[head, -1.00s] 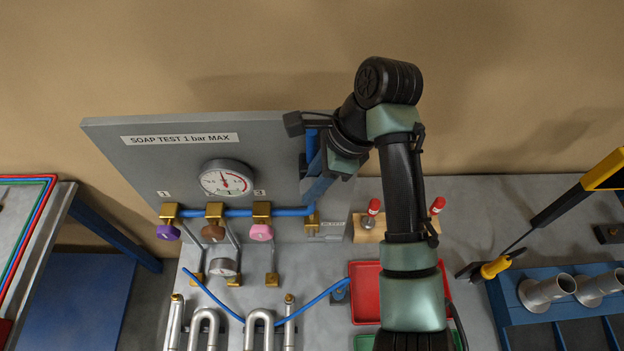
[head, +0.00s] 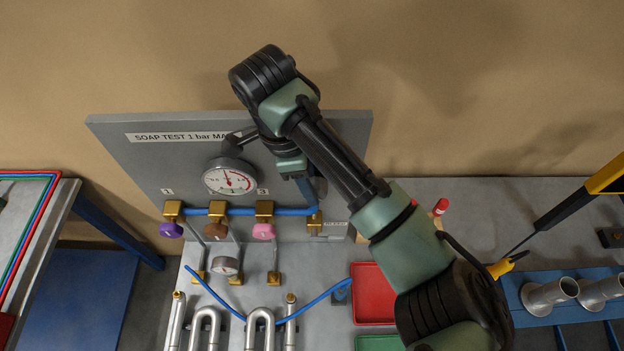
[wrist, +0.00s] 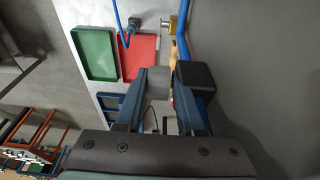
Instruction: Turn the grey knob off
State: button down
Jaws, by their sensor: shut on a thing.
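The grey knob (wrist: 158,82) shows between the blue fingers of my gripper (wrist: 163,84) in the wrist view, and the jaws are shut on it. In the head view my gripper (head: 304,187) is at the right part of the upright grey panel (head: 120,165), near the right end of the blue pipe. My wrist and fingers cover most of the knob there, so its exact turn cannot be read. The round gauge (head: 230,178) on the panel is left of my gripper.
Purple (head: 171,230), brown (head: 215,231) and pink (head: 263,231) knobs hang below brass valves on the blue pipe (head: 240,212). A red tray (head: 372,292) and a green tray (head: 378,342) lie on the bench, partly behind my arm. Metal coils (head: 262,325) stand in front.

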jog(key=h, duration=0.4)
jog(key=shift+w+a+f+h, duration=0.1)
jog(key=shift+a+h, duration=0.1)
jog(key=shift+h, duration=0.2)
jog(key=h, duration=0.5)
jog(key=shift+a+f, duration=0.15)
jog(key=shift+f, duration=0.25)
jog(key=shift+f, duration=0.1)
jog(key=c, duration=0.5)
grip_release()
jog(key=b+v, duration=0.2)
jog(key=v, duration=1.1)
jog(key=shift+a+f, duration=0.1)
jog(key=shift+f, duration=0.1)
